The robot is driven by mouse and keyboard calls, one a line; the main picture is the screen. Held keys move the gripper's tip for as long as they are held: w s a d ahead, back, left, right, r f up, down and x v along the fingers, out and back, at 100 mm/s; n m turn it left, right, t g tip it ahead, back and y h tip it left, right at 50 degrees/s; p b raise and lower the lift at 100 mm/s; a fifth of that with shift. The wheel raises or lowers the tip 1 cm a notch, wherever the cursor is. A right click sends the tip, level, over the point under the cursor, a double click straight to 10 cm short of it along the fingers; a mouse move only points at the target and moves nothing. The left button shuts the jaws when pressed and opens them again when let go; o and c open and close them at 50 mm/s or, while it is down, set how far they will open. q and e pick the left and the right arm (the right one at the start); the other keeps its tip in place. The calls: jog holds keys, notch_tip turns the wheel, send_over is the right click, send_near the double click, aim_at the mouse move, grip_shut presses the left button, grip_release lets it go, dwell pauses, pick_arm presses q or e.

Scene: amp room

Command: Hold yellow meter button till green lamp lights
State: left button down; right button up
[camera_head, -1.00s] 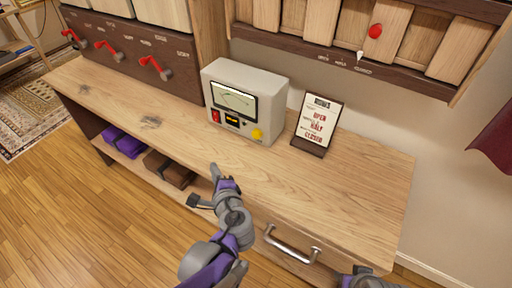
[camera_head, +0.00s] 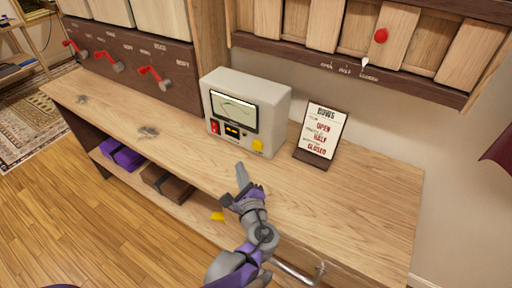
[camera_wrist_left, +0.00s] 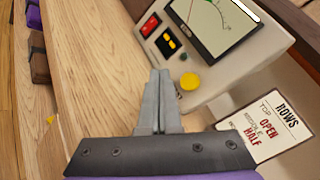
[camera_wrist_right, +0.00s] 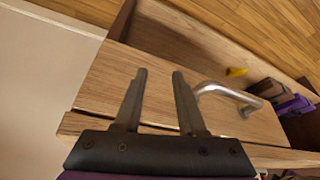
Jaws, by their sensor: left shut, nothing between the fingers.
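The grey meter box (camera_head: 270,92) stands on the wooden bench. Its front has a dial (camera_head: 233,111), a red switch (camera_head: 214,127), an amber display (camera_head: 232,131) and a round yellow button (camera_head: 258,145) at the lower right. The button also shows in the left wrist view (camera_wrist_left: 190,81). I see no lit green lamp; a small dark round part (camera_wrist_left: 183,56) sits beside the display. My left gripper (camera_head: 240,166) is shut and empty, in front of the meter, its tips apart from the button. My right gripper (camera_wrist_right: 160,73) is open and empty near the drawer handle (camera_wrist_right: 228,94).
A sign card (camera_head: 321,131) stands right of the meter. Red-handled levers (camera_head: 153,76) line the panel at left. A slatted rack (camera_head: 345,65) hangs above. Purple (camera_head: 122,154) and brown (camera_head: 168,185) items and a yellow piece (camera_head: 217,216) are on the lower shelf. The bench right of the sign is clear.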

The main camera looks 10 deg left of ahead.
aim_at(253, 146)
pick_arm(q)
jog(key=shift+w+d, duration=0.35)
jog(key=shift+w, duration=0.6)
jog(key=shift+w+d, duration=0.35)
jog(key=shift+w, duration=0.55)
jog(key=shift+w+d, duration=0.35)
jog(key=shift+w, duration=0.6)
jog(key=shift+w, duration=0.1)
jog(key=shift+w+d, duration=0.15)
jog(key=shift+w, duration=0.2)
jog(key=shift+w+d, duration=0.2)
jog(key=shift+w, duration=0.25)
dwell(2.6)
jog(key=shift+s+a, duration=0.1)
jog(key=shift+s, duration=0.05)
dwell(0.7)
jog(key=shift+s+a, duration=0.25)
jog(key=shift+s, duration=0.5)
